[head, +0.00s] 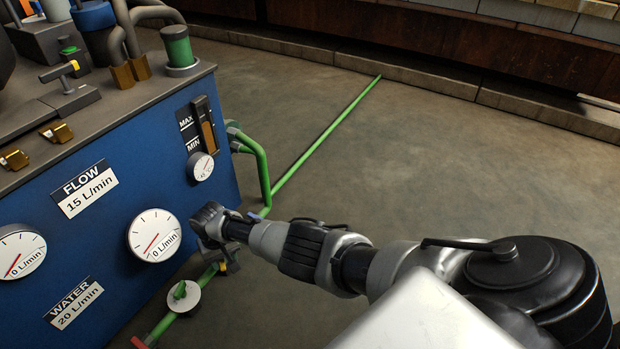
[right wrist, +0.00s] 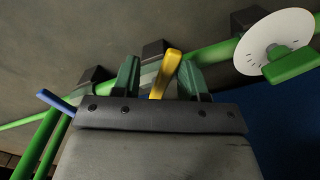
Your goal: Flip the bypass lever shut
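A yellow lever (right wrist: 164,76) stands tilted on a green pipe in the right wrist view. It lies between the two dark green fingers of my right gripper (right wrist: 158,78), nearer the right-hand finger; I cannot tell if they touch. The fingers are apart. In the head view my right gripper (head: 212,252) is low at the front corner of the blue machine, over the green pipe, and hides most of the lever. No label shows which lever is the bypass. My left gripper is not in view.
A green handle (right wrist: 291,65) with a white disc (right wrist: 250,60) sits on the same pipe. A blue lever (right wrist: 56,100) is at the left of the wrist view. The blue machine (head: 110,235) with gauges stands at left. The floor (head: 430,160) at right is clear.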

